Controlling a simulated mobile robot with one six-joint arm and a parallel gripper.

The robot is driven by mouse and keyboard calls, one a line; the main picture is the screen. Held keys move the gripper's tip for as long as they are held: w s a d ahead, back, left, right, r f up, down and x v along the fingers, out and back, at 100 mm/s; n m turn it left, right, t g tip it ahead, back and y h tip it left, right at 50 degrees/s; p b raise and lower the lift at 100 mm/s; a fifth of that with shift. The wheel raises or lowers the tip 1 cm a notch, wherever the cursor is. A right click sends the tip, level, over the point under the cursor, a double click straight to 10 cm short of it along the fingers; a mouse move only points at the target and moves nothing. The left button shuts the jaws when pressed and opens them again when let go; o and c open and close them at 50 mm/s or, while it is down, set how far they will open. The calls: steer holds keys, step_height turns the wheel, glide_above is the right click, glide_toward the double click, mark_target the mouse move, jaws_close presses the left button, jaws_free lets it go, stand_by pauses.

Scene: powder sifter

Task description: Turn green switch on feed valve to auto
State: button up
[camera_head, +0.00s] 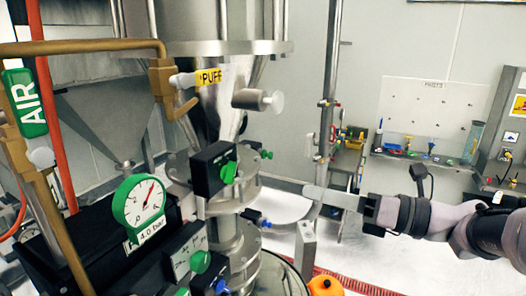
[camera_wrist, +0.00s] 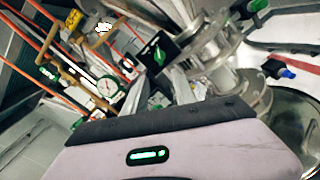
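A green switch (camera_head: 228,172) sits on the face of a black valve box (camera_head: 205,175), beside the steel column below the hopper. In the wrist view the green switch (camera_wrist: 158,56) and its black box (camera_wrist: 148,62) lie ahead of the fingers, above centre. The switch's setting is too small to read. My gripper (camera_head: 312,193) is right of the switch, pointing left toward it, with a clear gap between. In the wrist view its two metal fingers (camera_wrist: 160,90) stand apart with nothing between them, so it is open.
A green-rimmed pressure gauge (camera_head: 145,201) and brass air pipes (camera_head: 85,47) are at left. Another green knob (camera_head: 200,262) is lower down. A steel hopper (camera_head: 205,25) hangs above. An orange round object (camera_head: 325,286) is at bottom. A parts board (camera_head: 430,110) is behind.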

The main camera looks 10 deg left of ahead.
mark_target(234, 175)
steer(key=p+x, duration=0.3)
steer(key=x, duration=1.4)
steer(key=shift+f+p, duration=0.15)
steer(key=shift+p, duration=0.25)
steer(key=shift+s, duration=0.15)
jaws_close()
